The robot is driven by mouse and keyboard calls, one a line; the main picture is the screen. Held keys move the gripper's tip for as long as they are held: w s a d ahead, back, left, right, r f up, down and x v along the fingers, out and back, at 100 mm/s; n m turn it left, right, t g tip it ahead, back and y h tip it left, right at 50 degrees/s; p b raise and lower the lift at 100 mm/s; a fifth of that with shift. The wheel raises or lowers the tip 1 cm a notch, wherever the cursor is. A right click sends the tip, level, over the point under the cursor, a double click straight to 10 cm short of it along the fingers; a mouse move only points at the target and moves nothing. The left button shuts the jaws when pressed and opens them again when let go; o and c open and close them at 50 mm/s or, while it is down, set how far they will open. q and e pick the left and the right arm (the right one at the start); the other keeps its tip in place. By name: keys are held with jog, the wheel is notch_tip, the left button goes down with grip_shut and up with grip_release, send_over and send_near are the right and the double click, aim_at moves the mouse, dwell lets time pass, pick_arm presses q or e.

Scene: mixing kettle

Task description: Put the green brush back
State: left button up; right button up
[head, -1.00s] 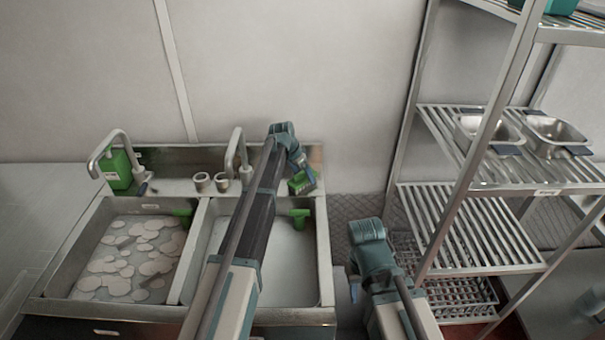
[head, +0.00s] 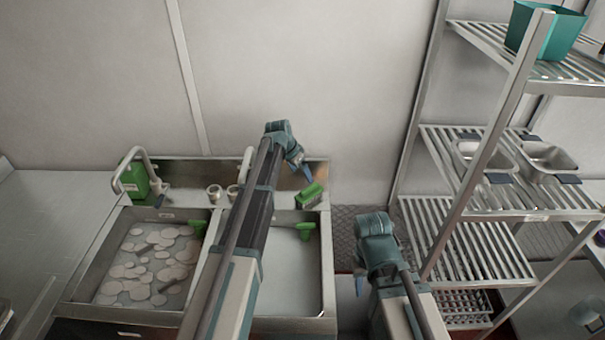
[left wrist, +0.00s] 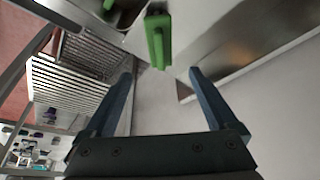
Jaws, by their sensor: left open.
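The green brush (head: 310,196) rests on the right end of the sink's back ledge, bristles down as far as I can tell. In the left wrist view the green brush (left wrist: 158,38) shows beyond the fingertips, between their lines. My left gripper (head: 303,174) is just above and behind the brush in the head view, apart from it. In the left wrist view my left gripper (left wrist: 160,74) is open with nothing between its fingers. My right gripper (head: 360,286) hangs low right of the sink; its jaw opening is not clear.
A green-handled tool (head: 305,231) lies in the right basin. The left basin (head: 110,262) holds water and several pale discs. A metal rack (head: 470,190) stands at right.

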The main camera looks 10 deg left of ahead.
pick_arm(q)
jog(key=s+d+n+g+y, duration=0.1)
jog(key=s+d, duration=0.3)
jog(key=s, duration=0.8)
jog(key=s+d+f+n+g+y, duration=0.1)
jog(key=s+d, duration=0.4)
jog(key=s, duration=0.8)
jog(key=s+d+g+y, duration=0.1)
jog(key=s+d, duration=0.3)
jog(key=s, duration=0.8)
jog(key=shift+s+d+f+n+g+y, duration=0.2)
jog(key=shift+d+f+n+g+y, duration=0.1)
jog(key=shift+n+g+y, duration=0.15)
